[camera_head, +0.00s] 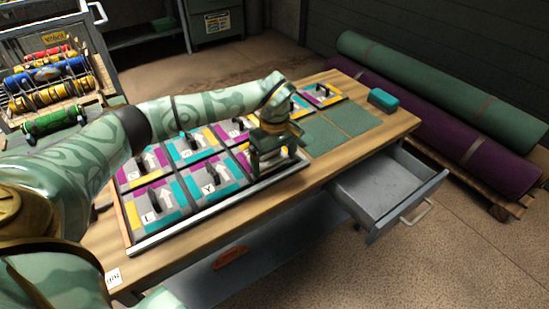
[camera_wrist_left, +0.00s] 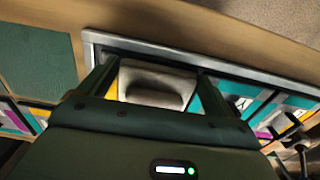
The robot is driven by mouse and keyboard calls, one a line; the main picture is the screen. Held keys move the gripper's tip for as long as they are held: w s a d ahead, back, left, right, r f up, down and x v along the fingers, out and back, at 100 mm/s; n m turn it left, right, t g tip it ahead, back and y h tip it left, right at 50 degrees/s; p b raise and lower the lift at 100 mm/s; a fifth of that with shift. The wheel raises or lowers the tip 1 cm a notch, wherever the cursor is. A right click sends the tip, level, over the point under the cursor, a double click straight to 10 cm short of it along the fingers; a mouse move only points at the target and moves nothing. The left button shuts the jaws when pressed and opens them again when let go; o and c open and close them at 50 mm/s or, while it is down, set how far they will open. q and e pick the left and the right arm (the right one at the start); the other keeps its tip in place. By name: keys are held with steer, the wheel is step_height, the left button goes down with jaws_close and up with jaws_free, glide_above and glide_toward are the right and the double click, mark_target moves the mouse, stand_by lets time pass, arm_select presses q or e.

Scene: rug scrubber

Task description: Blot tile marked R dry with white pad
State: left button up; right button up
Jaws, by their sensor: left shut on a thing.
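My left gripper (camera_head: 274,152) is low over the right end of the near row of tiles in a metal-rimmed tray (camera_head: 220,204). In the left wrist view, the gripper (camera_wrist_left: 157,80) has its two fingers on either side of a pale, whitish block (camera_wrist_left: 155,70) with a dark hollow in its near face. It looks like the white pad. The gripper hides most of it in the head view. Tiles marked L (camera_head: 150,216) and Y (camera_head: 208,189) show in the near row. I cannot read an R; the tile under the gripper is mostly hidden. My right gripper is not in view.
Green squares (camera_head: 355,119) lie on the wooden table (camera_head: 398,122) right of the tray. A teal block (camera_head: 383,99) sits near the far right corner. An open empty drawer (camera_head: 376,191) juts from the front.

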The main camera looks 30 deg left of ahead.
arm_select(q)
steer(key=shift+f, duration=0.25)
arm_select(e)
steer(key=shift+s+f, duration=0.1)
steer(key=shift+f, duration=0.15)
arm_select(q)
steer(key=shift+f+b, duration=0.35)
steer(key=shift+f, duration=0.3)
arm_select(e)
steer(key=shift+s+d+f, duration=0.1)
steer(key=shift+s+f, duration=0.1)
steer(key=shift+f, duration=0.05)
arm_select(q)
steer(key=shift+w+d+r+b, duration=0.1)
steer(key=shift+w+d+b, duration=0.15)
steer(key=shift+w+b, duration=0.25)
steer(key=shift+w+d+b, duration=0.2)
steer(key=shift+w+b, duration=0.05)
steer(key=shift+w, duration=0.3)
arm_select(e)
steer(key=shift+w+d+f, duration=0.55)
